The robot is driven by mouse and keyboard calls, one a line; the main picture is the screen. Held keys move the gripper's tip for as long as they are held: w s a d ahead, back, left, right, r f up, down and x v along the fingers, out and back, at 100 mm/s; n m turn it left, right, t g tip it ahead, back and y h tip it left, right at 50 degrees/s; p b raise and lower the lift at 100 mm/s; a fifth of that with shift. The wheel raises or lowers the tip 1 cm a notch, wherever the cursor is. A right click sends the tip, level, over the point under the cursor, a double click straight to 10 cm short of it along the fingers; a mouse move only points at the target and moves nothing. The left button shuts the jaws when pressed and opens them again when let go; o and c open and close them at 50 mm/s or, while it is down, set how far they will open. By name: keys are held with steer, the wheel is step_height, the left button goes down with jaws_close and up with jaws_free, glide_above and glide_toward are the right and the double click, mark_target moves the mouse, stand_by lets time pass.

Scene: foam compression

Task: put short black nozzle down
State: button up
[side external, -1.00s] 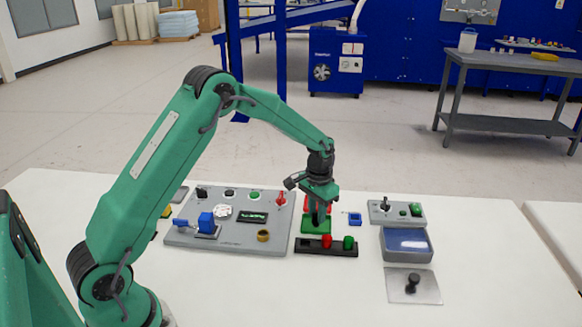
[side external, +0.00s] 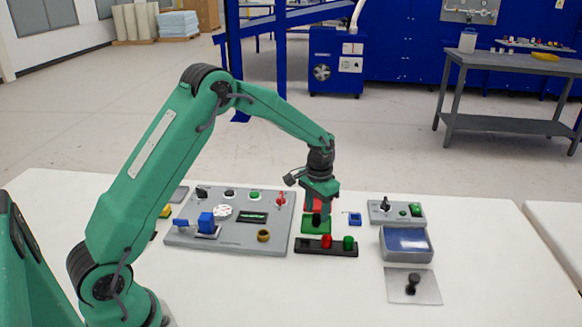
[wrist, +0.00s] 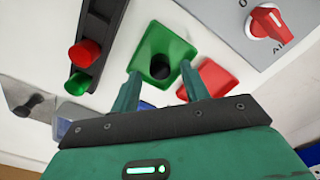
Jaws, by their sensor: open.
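The short black nozzle (wrist: 161,66) stands on a green square pad (wrist: 172,45) in the wrist view. In the side view it is a small dark shape (side external: 316,219) on the same pad (side external: 317,229), just below my gripper (side external: 318,206). My gripper is open, with one finger on each side of the nozzle in the wrist view (wrist: 160,76). A gap shows between each finger and the nozzle. The nozzle's underside is hidden.
A red pad (wrist: 211,76) lies beside the green one. A black rack (side external: 311,250) holds a red nozzle (side external: 327,241) and a green nozzle (side external: 348,243). A grey control panel (side external: 232,242) is at left; a blue-topped tray (side external: 407,258) is at right.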

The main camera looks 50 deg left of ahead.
mark_target(317, 215)
step_height(317, 215, up, 11)
stand_by(0.5)
stand_by(0.5)
steer(key=s+d+r+t, duration=0.3)
steer(key=s+r, duration=0.9)
steer(key=s, duration=0.3)
steer(key=s+d+f+t, duration=0.2)
steer(key=s, duration=1.3)
steer(key=shift+t, duration=0.3)
